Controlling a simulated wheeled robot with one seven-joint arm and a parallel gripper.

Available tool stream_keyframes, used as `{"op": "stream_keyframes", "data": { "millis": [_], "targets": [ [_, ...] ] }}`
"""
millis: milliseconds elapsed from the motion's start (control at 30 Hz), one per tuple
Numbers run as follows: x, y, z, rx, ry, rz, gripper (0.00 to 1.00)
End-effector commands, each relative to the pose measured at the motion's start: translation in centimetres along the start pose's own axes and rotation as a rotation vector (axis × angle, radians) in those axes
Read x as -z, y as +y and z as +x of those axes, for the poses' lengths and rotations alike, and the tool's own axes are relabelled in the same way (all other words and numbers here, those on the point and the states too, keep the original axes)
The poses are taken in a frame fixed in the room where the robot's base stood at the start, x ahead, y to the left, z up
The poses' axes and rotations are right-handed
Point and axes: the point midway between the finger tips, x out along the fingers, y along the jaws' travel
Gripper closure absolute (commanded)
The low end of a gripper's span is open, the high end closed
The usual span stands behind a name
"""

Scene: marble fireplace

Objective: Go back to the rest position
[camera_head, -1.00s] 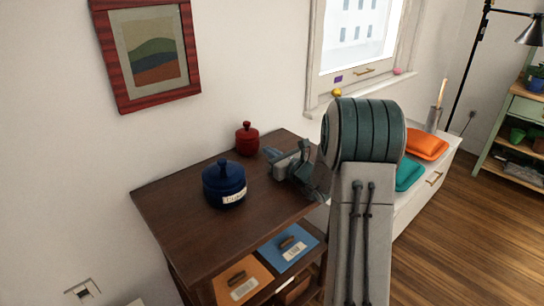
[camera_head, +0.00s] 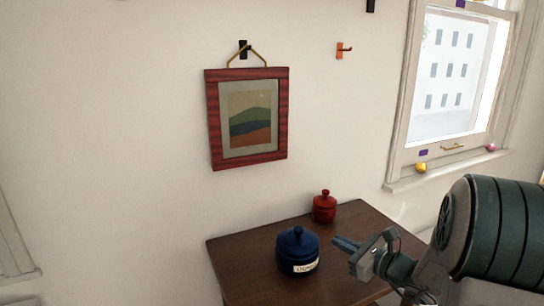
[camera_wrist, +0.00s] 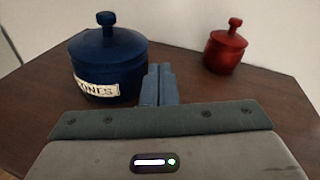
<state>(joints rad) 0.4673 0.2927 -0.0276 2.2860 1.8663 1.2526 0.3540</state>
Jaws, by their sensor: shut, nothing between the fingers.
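My gripper (camera_head: 340,245) is at the right of the head view, over the dark wooden table (camera_head: 240,261), with its fingers pointing left. In the wrist view its fingers (camera_wrist: 159,78) are together and hold nothing. A blue lidded jar (camera_head: 297,250) with a white label stands upright on the table, just left of my fingertips and apart from them in the head view. It also shows in the wrist view (camera_wrist: 108,60), left of the fingers. A smaller red lidded jar (camera_head: 324,207) stands behind, near the wall; the wrist view shows it (camera_wrist: 225,50) right of the fingers.
A red-framed picture (camera_head: 247,119) hangs on the wall from a black hook (camera_head: 243,48). An orange hook (camera_head: 343,50) is right of it. The windowsill (camera_head: 445,169) at the right holds small balls. The table's left front is bare.

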Motion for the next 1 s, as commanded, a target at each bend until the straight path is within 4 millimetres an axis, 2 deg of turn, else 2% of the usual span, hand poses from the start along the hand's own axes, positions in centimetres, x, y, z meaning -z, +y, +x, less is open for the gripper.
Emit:
{"op": "stream_keyframes", "data": {
  "millis": [33, 267, 400, 500, 600, 733, 900, 1000],
  "targets": [
    [-2.3, 2.0, 0.2, -0.08, 0.022, -0.067, 1.0],
    [-6.4, 10.5, -1.0, -0.418, 0.131, -0.379, 1.0],
    [-8.3, 15.1, -3.4, -0.638, 0.203, -0.627, 1.0],
    [-9.3, 17.5, -5.7, -0.794, 0.254, -0.823, 1.0],
    [-10.2, 19.0, -8.2, -0.941, 0.303, -1.029, 1.0],
    [-11.3, 19.7, -11.6, -1.116, 0.366, -1.307, 1.0],
    [-13.0, 18.6, -15.3, -1.309, 0.443, -1.665, 1.0],
    [-14.0, 17.7, -16.8, -1.386, 0.481, -1.829, 1.0]
  ]
}}
